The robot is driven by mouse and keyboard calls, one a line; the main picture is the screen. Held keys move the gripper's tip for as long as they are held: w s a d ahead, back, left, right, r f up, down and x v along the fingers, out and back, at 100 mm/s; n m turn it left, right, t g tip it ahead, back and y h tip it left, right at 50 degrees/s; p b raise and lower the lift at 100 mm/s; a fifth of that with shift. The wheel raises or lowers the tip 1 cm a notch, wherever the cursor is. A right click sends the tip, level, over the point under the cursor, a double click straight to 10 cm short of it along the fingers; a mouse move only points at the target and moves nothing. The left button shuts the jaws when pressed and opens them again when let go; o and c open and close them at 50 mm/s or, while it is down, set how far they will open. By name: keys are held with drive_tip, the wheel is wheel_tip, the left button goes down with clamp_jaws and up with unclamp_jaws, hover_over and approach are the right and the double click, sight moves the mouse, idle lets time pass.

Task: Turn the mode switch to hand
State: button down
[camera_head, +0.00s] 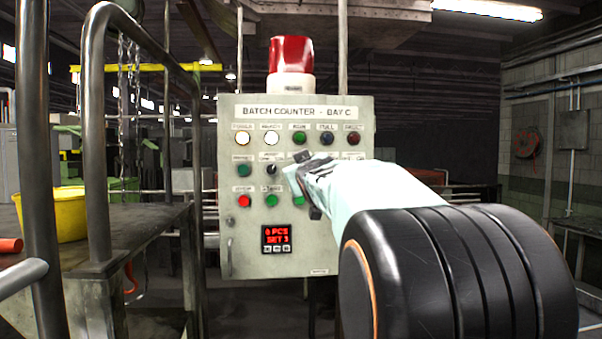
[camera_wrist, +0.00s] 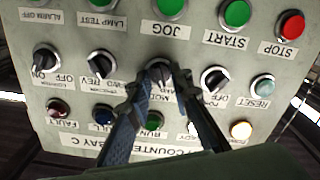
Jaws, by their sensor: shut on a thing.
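The mode switch (camera_wrist: 159,71) is a black rotary knob in the middle row of the panel, with a partly covered "MODE" label beside it in the wrist view. My gripper (camera_wrist: 160,82) has one finger on each side of this knob and is shut on it. The knob's pointer direction is hard to tell between the fingers. In the head view my gripper (camera_head: 305,180) is at the panel face and hides the mode switch. The grey control panel (camera_head: 245,262) is marked "BATCH COUNTER - BAY C".
Other black knobs flank it, one left (camera_wrist: 102,64) and one right (camera_wrist: 214,79). Green buttons and a red stop button (camera_wrist: 291,25) are close by. A red beacon (camera_head: 291,54) tops the panel. A railing (camera_head: 95,150) and yellow bucket (camera_head: 66,213) stand left.

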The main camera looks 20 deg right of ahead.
sight(299, 130)
drive_tip(key=shift+n, duration=0.6)
drive_tip(key=c, duration=1.7)
unclamp_jaws()
drive_tip(key=shift+c, duration=0.2)
drive_tip(key=shift+r, duration=0.2)
drive_tip(key=shift+d+r, duration=0.1)
drive_tip(key=shift+r, duration=4.75)
